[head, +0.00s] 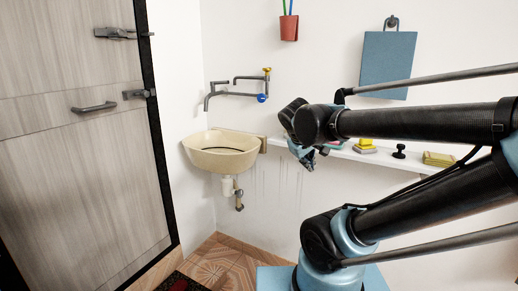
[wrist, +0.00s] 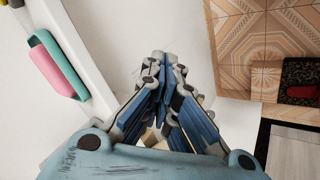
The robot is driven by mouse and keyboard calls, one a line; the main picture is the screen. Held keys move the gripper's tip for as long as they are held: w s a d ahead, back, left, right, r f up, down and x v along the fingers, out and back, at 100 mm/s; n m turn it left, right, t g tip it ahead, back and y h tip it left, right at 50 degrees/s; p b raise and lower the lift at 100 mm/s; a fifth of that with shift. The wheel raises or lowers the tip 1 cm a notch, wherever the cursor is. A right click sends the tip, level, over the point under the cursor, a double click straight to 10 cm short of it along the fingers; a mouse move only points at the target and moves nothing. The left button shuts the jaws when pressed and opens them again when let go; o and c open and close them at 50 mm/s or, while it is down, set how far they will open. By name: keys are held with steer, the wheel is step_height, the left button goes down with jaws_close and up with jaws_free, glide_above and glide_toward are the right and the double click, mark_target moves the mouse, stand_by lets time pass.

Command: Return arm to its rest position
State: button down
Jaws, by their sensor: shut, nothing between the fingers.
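My arm stretches in from the right in the head view, folded over its light blue base. My gripper (head: 307,160) hangs at the arm's front end, in front of the shelf and right of the sink. In the wrist view my gripper (wrist: 161,58) points away from the camera with its fingertips together and nothing between them. No object is held.
A beige sink (head: 220,160) hangs on the wall under a tap (head: 235,90). A shelf (head: 350,154) with small items runs behind my arm. A blue board (head: 387,62) and red cup (head: 289,28) hang above. A door (head: 75,170) stands left. Tiled floor (head: 222,260) shows below.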

steer(key=s+d+f+m+g+y, duration=0.1)
steer(key=s+f+m+g+y, duration=0.2)
steer(key=s+f, duration=0.9)
steer(key=m, duration=0.2)
steer(key=shift+s+d+m+g, duration=0.25)
steer(key=shift+d+m+g, duration=0.15)
